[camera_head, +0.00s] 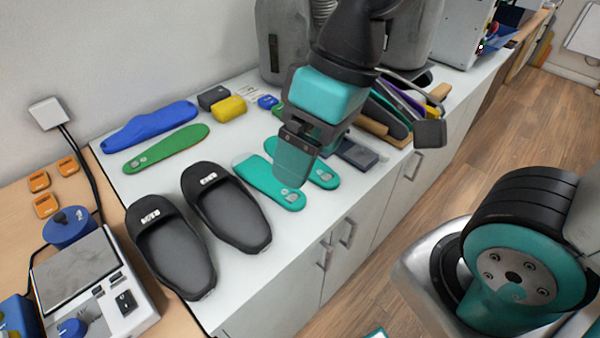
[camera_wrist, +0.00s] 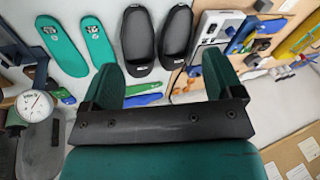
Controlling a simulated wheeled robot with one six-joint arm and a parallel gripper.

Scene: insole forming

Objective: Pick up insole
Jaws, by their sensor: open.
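Two teal insoles lie flat on the white counter; the nearer one (camera_head: 268,183) is right of the black slippers and the other (camera_head: 318,174) lies just behind it, partly hidden by my gripper. In the wrist view the teal insoles (camera_wrist: 62,45) (camera_wrist: 93,40) show at the upper left. A green insole (camera_head: 166,148) and a blue insole (camera_head: 150,126) lie at the back left. My gripper (camera_head: 294,158) hangs above the teal insoles. In the wrist view its two teal fingers (camera_wrist: 165,82) stand apart with nothing between them.
Two black slippers (camera_head: 172,255) (camera_head: 230,205) lie on the counter (camera_head: 285,235) left of the insoles. A scale-like device (camera_head: 95,285) stands at the lower left. Yellow and dark blocks (camera_head: 228,108) lie at the back. Tools and grey containers crowd the right.

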